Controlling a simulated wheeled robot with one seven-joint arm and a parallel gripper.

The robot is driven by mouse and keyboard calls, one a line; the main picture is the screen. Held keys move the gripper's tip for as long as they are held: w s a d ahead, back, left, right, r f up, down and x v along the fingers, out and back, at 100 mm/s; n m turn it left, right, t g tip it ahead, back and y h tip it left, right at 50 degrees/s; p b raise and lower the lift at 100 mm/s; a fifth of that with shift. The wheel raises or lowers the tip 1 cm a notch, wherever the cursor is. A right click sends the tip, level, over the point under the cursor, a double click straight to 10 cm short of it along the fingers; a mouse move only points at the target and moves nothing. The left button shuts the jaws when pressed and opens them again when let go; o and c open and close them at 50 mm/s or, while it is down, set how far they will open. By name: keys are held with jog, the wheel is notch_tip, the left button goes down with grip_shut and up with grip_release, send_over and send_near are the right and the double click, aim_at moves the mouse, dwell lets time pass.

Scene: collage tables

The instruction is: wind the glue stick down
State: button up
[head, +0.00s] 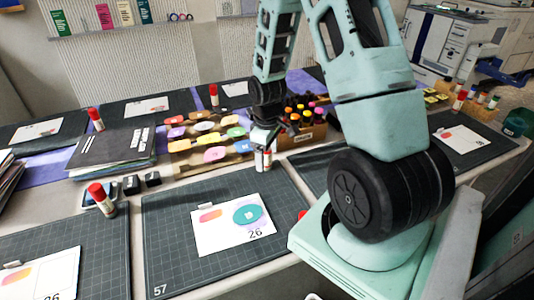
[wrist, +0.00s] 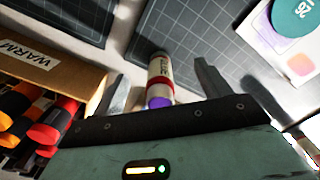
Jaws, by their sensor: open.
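The glue stick (head: 263,161) stands upright near the back edge of the middle cutting mat, with a white body. In the wrist view the glue stick (wrist: 160,75) shows a white and red label and a purple end toward me, with no cap on it. My gripper (head: 265,137) is just above and around its top in the head view. In the wrist view my gripper (wrist: 162,74) is open, one finger on each side of the stick, with gaps visible.
A wooden crate of markers (head: 305,133) stands just right of the stick, and its WARM label (wrist: 30,55) shows close by. A tray of coloured pads (head: 210,142) lies to the left. A card (head: 233,225) lies on the middle mat (head: 165,245). Several red-capped sticks stand around.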

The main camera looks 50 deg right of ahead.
jog(key=shift+r+p, duration=3.15)
jog(key=shift+r, duration=0.5)
jog(key=shift+a, duration=0.1)
jog(key=s+a+r+n, duration=0.1)
jog(key=a+r, duration=0.4)
jog(key=a, duration=0.5)
jog(key=a+r+n, duration=0.1)
jog(key=a+r, duration=0.3)
jog(key=a, duration=0.6)
jog(key=s+a+r+n, duration=0.1)
jog(key=s+a+r, duration=0.2)
jog(key=s+a, duration=0.3)
jog(key=s+a+r+n, duration=0.1)
jog(key=s+a+r, duration=0.3)
jog(key=s+a, duration=0.3)
jog(key=s, duration=0.3)
jog(key=shift+r+y, duration=0.2)
jog(key=shift+y, duration=0.1)
jog(key=shift+w, duration=0.1)
